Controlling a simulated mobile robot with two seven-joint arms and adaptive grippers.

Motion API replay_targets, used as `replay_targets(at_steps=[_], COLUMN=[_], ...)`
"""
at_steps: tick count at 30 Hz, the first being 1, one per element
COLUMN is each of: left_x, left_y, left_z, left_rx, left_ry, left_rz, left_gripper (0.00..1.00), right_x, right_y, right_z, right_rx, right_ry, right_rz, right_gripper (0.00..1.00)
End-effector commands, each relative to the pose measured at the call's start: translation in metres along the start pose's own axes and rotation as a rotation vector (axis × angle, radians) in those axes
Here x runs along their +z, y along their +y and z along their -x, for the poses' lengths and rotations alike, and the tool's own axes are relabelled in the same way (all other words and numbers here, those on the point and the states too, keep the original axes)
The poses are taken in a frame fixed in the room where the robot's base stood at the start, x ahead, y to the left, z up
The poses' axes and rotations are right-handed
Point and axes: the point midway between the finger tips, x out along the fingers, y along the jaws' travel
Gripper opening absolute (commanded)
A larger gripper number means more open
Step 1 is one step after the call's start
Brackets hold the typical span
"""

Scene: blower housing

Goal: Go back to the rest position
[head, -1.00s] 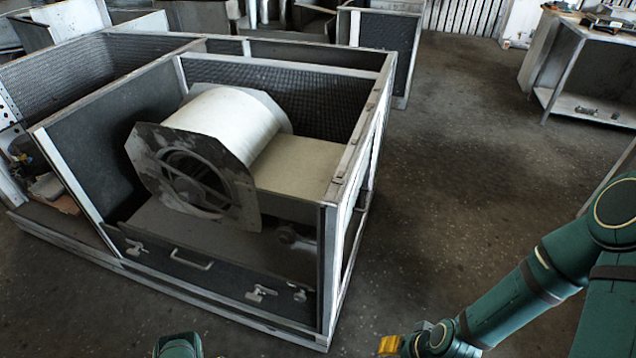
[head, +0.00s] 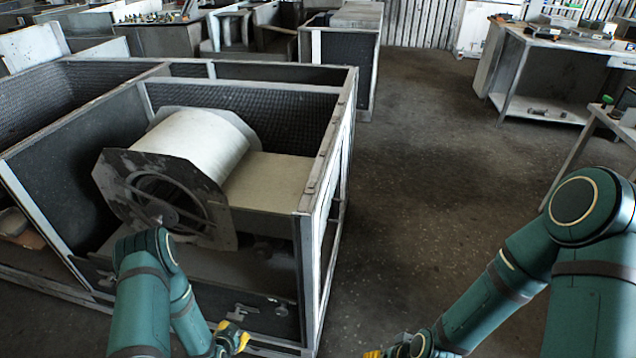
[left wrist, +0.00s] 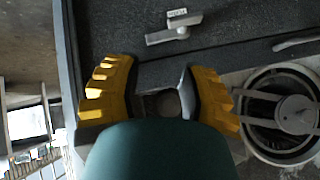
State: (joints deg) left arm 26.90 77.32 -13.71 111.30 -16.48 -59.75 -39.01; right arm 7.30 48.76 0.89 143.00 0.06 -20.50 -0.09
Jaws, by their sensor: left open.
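The blower housing (head: 327,165) is an open metal-framed box on the left of the head view, with a pale blower drum (head: 200,138) inside it. My left gripper (head: 233,338) is in front of the housing's low front panel, and my left arm hides part of that panel. In the left wrist view its yellow-padded fingers (left wrist: 158,78) are apart with nothing between them. A grey latch (left wrist: 174,28) on the dark panel shows beyond the fingertips. My right gripper (head: 374,354) is cut off by the bottom edge, right of the housing; its fingers are too hidden to judge.
Open dark floor (head: 430,190) lies to the right of the housing. A workbench (head: 545,75) stands at the back right, with another table edge (head: 606,118) nearer at the right. More metal enclosures (head: 345,65) stand behind the housing.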

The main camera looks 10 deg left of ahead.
Motion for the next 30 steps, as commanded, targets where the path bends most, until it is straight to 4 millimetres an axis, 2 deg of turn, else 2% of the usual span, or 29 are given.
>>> replay_targets(at_steps=[1,5,6,9,12,15,20,30], left_x=[-0.028,-0.077,-0.088,-0.108,-0.117,-0.12,-0.121,-0.12], left_y=[0.016,0.069,0.084,0.119,0.143,0.159,0.167,0.167], left_z=[0.015,0.068,0.086,0.133,0.172,0.199,0.216,0.216], left_rx=[0.061,0.218,0.261,0.349,0.404,0.435,0.451,0.45], left_ry=[-0.039,-0.186,-0.234,-0.352,-0.452,-0.522,-0.569,-0.569], left_rz=[0.094,0.33,0.389,0.503,0.577,0.618,0.641,0.642], left_gripper=[0.41,0.41,0.41,0.41,0.41,0.41,0.41,0.41], right_x=[0.0,0.0,0.0,0.0,0.0,0.0,0.0,0.0], right_y=[0.0,0.0,0.0,0.0,0.0,0.0,0.0,0.0], right_z=[0.0,0.0,0.0,0.0,0.0,0.0,0.0,0.0], right_rx=[0.0,0.0,0.0,0.0,0.0,0.0,0.0,0.0], right_ry=[0.0,0.0,0.0,0.0,0.0,0.0,0.0,0.0], right_rz=[0.0,0.0,0.0,0.0,0.0,0.0,0.0,0.0], right_gripper=[0.47,0.47,0.47,0.47,0.47,0.47,0.47,0.47])
